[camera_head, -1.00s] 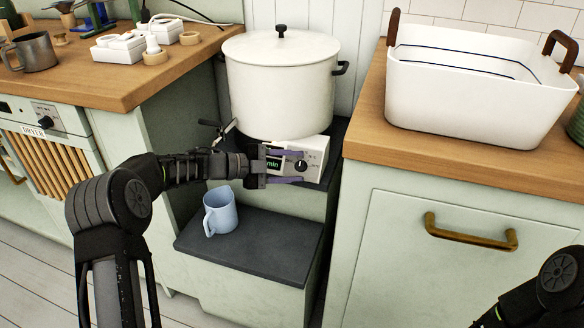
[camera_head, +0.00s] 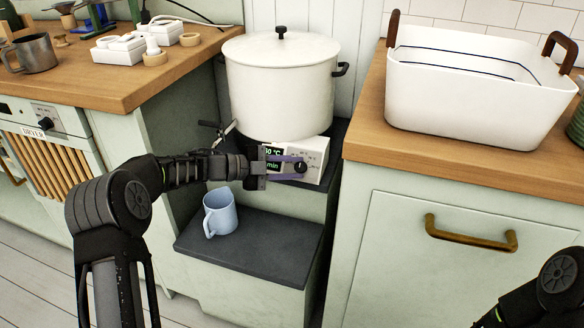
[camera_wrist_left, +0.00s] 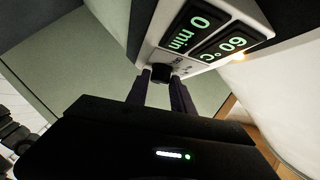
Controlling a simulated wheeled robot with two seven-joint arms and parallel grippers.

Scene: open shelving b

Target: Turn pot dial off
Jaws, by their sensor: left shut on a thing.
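The white pot (camera_head: 281,85) with its lid on stands on a white control unit (camera_head: 318,158) on the upper shelf. The unit has a green display and a black dial (camera_head: 300,167) on its front. My left gripper (camera_head: 293,168) reaches in from the left and is shut on the dial. In the left wrist view the fingers meet at the black dial (camera_wrist_left: 161,73), below the display (camera_wrist_left: 206,35), which reads 60 °C and 0 min. Part of the display is hidden by the gripper in the head view. My right gripper is not in view; only part of my right arm shows.
A light blue mug (camera_head: 220,212) stands on the dark lower step (camera_head: 265,250) below the gripper. A white basin (camera_head: 470,95) sits on the right counter. A grey metal mug (camera_head: 33,53) and several small items stand on the left counter.

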